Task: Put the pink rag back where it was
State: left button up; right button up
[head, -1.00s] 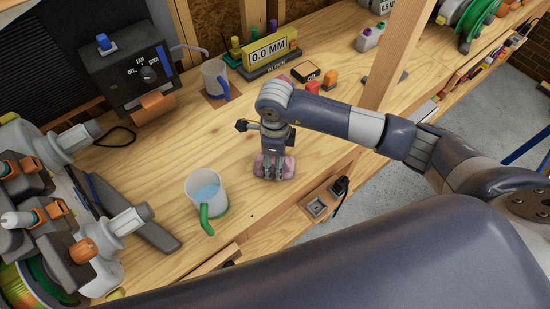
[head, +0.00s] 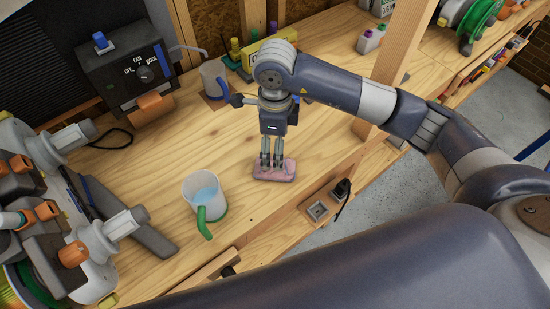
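The pink rag (head: 287,173) lies flat on the wooden bench near its front edge, to the right of a mug with a green handle. My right gripper (head: 272,165) comes down over the rag from above. Its two fingers are parted, with the tips at the rag's upper surface. I cannot tell whether the tips still touch it. The gripper hides part of the rag's far side. My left gripper is not in view.
The green-handled mug (head: 203,189) holds bluish liquid. A blue-handled mug (head: 213,78) stands farther back, beside the black control box (head: 127,70). A wooden post (head: 400,45) rises behind my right arm.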

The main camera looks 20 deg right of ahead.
jog(key=shift+r+b, duration=0.35)
jog(key=shift+r, duration=1.65)
